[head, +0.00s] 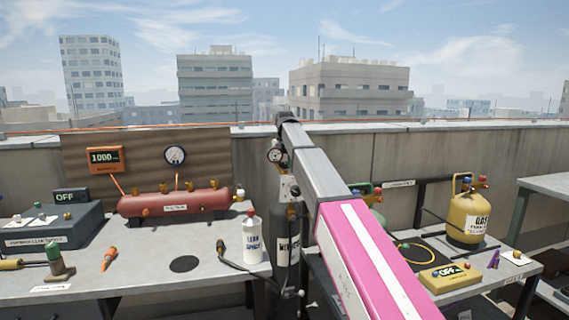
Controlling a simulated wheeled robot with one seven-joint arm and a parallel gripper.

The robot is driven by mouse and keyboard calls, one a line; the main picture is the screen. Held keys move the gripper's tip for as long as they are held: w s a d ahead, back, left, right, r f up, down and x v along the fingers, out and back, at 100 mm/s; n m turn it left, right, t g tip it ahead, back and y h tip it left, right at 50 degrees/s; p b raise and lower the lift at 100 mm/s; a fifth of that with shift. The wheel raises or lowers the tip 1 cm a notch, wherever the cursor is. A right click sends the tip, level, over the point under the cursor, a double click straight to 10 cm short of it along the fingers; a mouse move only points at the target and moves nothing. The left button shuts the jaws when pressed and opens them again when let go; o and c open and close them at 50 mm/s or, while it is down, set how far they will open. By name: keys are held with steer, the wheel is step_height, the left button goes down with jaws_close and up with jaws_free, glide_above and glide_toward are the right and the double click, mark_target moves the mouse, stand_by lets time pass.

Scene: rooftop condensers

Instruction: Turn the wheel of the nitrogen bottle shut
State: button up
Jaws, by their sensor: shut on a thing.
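The nitrogen bottle (281,243) is a dark upright cylinder with a white lettered label, standing in the gap between the two benches. My pink and grey arm reaches up from the lower right and bends at a dark joint above the bottle.
The left bench (205,270) holds a red tank (174,203), a leak spray bottle (252,238), a dark box (52,228) and tools. A black hose (235,266) lies near the bottle. The right bench holds a yellow gas cylinder (466,219) and a yellow box (450,277). A parapet closes the back.

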steer(key=m, duration=0.3)
steer(key=shift+m, duration=0.4)
steer(key=m, duration=0.3)
steer(key=shift+m, duration=0.3)
steer(key=m, duration=0.6)
steer(key=shift+m, duration=0.4)
steer(key=o, duration=0.9)
